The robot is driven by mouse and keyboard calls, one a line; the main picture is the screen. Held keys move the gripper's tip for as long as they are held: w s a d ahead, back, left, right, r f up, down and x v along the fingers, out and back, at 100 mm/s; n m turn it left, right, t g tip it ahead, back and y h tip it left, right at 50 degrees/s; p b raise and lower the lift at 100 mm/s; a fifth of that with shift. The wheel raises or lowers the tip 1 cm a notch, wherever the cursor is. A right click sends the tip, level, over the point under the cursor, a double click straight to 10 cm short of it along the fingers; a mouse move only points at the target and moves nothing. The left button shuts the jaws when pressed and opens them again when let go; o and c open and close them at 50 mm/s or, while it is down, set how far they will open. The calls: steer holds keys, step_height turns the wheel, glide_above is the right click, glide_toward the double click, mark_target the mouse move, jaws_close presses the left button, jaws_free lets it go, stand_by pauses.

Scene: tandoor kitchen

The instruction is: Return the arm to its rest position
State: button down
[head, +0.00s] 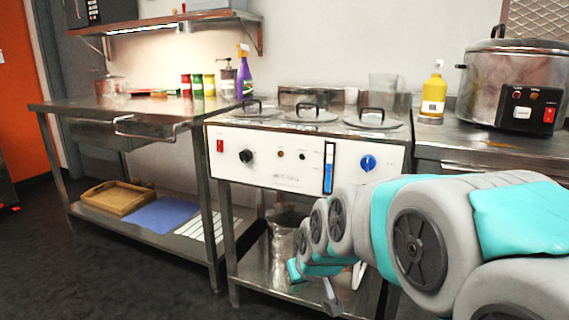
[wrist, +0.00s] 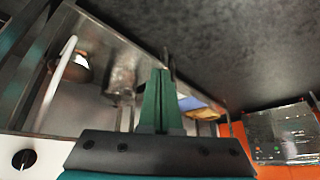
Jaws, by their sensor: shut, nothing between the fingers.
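My gripper (wrist: 160,75) shows in the wrist view with its two green fingers together and nothing between them. In the head view my grey and teal arm reaches in from the right and bends down to the left. Its far end is low, in front of the white-fronted warmer unit's stand, below the control panel (head: 300,158). The fingertips are too small to make out clearly there.
A steel table (head: 120,104) stands left, with a wooden tray (head: 117,197) and a blue mat (head: 162,215) on its lower shelf. A large steel pot (head: 500,75) and yellow bottle (head: 433,95) stand right. The dark floor (head: 110,275) at front left is clear.

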steer(key=s+d+f+m+g, duration=0.1)
steer(key=s+d, duration=0.3)
steer(key=s, duration=0.6)
steer(key=s+d+f+m+g+h, duration=0.1)
steer(key=s+d+g, duration=0.3)
steer(key=s, duration=0.6)
steer(key=s+d+f+m+g+h, duration=0.1)
steer(key=s+d, duration=0.3)
steer(key=s, duration=0.6)
steer(key=shift+s+d+f+m+g, duration=0.2)
steer(key=shift+f+m+g, duration=0.1)
steer(key=shift+f+g, duration=0.5)
steer(key=c, duration=1.6)
jaws_free()
